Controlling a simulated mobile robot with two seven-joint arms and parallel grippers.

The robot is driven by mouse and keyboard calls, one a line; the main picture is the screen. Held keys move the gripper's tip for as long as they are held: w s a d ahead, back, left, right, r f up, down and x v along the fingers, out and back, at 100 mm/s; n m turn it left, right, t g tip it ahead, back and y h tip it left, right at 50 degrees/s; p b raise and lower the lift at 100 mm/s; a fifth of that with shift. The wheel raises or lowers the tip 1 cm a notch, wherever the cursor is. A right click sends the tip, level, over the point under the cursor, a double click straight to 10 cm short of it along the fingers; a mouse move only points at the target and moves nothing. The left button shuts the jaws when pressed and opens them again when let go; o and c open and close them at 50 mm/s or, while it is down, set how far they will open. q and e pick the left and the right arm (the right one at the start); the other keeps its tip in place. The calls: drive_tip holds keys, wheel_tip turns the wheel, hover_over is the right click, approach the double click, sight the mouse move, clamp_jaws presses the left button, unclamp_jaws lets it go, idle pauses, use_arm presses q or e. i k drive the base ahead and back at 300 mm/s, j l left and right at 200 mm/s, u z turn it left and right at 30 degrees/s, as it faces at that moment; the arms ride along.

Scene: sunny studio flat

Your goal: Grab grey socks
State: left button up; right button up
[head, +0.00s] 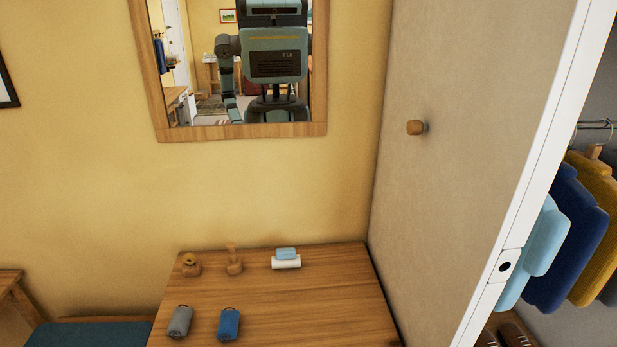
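The grey socks (180,321) are a rolled bundle near the front left of the wooden table (290,315). A similar blue rolled bundle (228,324) lies just to their right, with a small gap between them. Neither gripper shows directly in the head view. The mirror shows my body and one hanging arm, too small to tell the gripper's state.
Wooden items (234,262) and a light blue item on a white roll (286,260) stand at the table's back. A wardrobe door (450,130) with a wooden knob borders the table's right. Clothes (567,238) hang beyond it. The table's right front is clear.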

sight(180, 321)
drive_tip(key=j+u, duration=0.3)
drive_tip(key=j, duration=0.15)
drive_tip(key=i+j+u, duration=0.1)
drive_tip(key=j+u, duration=0.15)
drive_tip(key=i+j+u, duration=0.1)
drive_tip(key=j+u, duration=0.2)
drive_tip(key=j, duration=0.15)
drive_tip(key=i+j+u, duration=0.25)
drive_tip(key=k+j, duration=0.05)
drive_tip(key=k, duration=0.05)
